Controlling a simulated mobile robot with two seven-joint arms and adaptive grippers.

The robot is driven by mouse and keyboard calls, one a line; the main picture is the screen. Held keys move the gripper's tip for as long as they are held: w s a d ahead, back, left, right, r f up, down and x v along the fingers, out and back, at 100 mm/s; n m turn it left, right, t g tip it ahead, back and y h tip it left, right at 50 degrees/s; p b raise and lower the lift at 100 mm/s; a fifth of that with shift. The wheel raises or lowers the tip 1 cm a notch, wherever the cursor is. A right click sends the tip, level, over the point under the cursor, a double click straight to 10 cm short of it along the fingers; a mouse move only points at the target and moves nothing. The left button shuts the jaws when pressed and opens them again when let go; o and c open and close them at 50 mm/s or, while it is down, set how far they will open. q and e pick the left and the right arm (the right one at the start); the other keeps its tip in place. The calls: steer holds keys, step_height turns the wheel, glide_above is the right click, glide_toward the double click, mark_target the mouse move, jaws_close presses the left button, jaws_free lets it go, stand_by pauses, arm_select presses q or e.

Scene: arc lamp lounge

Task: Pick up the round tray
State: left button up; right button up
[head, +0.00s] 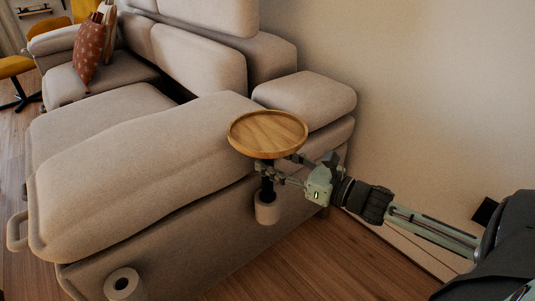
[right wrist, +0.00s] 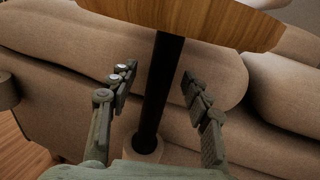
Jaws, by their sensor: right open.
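The round tray (head: 267,133) is light wood with a raised rim. It sits level and empty on top of a black upright stem (head: 267,187), beside the sofa. In the right wrist view the underside of the tray (right wrist: 215,22) fills the top, with the stem (right wrist: 153,110) running down from it. My right gripper (head: 274,169) is just below the tray and open. In the right wrist view its fingers (right wrist: 158,76) stand on either side of the stem, with visible gaps. My left gripper is not in view.
The stem's lower end meets a beige cylinder (head: 267,209) at the sofa's side. Another beige cylinder with a dark hole (head: 122,284) is at the front left. The beige sofa (head: 130,150) fills the left and middle. A bare wall (head: 420,90) stands at right.

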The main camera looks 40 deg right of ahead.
steer(key=shift+w, duration=0.25)
jaws_close()
steer(key=shift+r, duration=0.15)
stand_by(0.4)
